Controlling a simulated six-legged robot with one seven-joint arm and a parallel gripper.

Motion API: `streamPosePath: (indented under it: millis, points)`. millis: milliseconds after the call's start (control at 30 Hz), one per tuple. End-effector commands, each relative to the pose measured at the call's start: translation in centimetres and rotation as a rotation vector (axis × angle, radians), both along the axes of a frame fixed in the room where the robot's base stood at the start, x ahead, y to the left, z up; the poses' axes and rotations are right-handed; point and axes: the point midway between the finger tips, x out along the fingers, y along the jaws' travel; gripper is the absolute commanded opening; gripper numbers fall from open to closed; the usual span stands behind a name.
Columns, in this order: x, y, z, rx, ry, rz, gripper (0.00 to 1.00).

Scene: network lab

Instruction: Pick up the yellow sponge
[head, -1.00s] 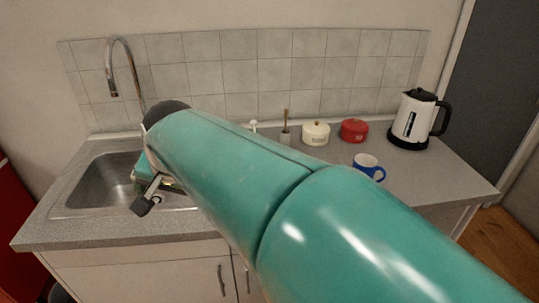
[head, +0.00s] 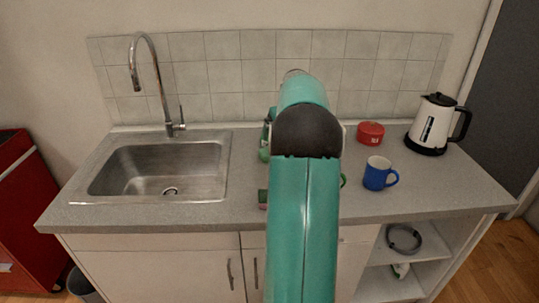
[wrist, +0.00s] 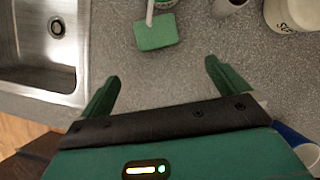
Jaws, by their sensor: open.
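I see no clearly yellow sponge in either current view. In the wrist view my gripper (wrist: 163,72) is open, its two green fingers apart with nothing between them, over the grey counter. Just beyond the fingertips lies a green block (wrist: 155,33) with a white handle-like stick on or across it; I cannot tell whether it is a sponge or a brush head. In the head view my teal arm covers the middle of the counter and hides my gripper. A small green and pink patch beside the arm is unclear.
The sink (head: 160,165) is on the left with its tap (head: 160,85). A blue mug (head: 378,174), red pot (head: 370,133) and white kettle (head: 432,125) stand right of my arm. A cream pot (wrist: 290,12) is near the wrist view's top right. Counter between is bare.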

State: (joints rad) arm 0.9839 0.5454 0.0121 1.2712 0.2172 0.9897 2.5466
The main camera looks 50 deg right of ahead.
Motion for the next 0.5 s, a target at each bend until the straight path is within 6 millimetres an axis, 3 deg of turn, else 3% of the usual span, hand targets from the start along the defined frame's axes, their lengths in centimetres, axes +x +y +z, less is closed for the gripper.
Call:
streamPosePath:
  millis: [300,500]
  points:
    - [2.3,-0.6,-5.5,0.002,0.0,0.008,1.0]
    - [3.0,-0.9,-7.3,-0.001,-0.001,0.009,1.0]
